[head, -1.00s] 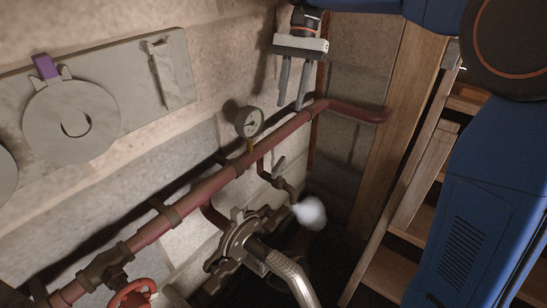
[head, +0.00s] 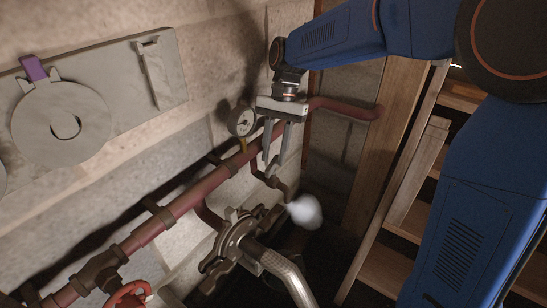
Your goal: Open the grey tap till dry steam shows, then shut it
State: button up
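The grey tap (head: 273,168) is small and sits on a short branch below the red pipe, just right of the gauge. My gripper (head: 274,165) hangs over it, with its two grey fingers apart and pointing down. The fingertips overlap the tap in the picture and hide much of it. I cannot tell whether they touch it. A white, cloudy puff of steam (head: 304,212) hangs at the mouth of the branch's outlet (head: 280,190), below and right of the tap.
The red pipe (head: 190,199) runs along the stone wall, with a round gauge (head: 241,121) above it. A red handwheel (head: 128,296) is at lower left. A flanged fitting with a braided hose (head: 285,273) stands below the tap. Wooden shelving (head: 405,190) is at right.

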jog(key=shift+x, duration=0.8)
grip_shut()
jog(key=shift+d+m+t+y, duration=0.1)
jog(key=shift+m+t+y, duration=0.35)
jog(key=shift+m, duration=1.15)
grip_release()
jog(key=v, duration=1.7)
jog(key=shift+r, duration=0.2)
jog(key=shift+d, duration=0.2)
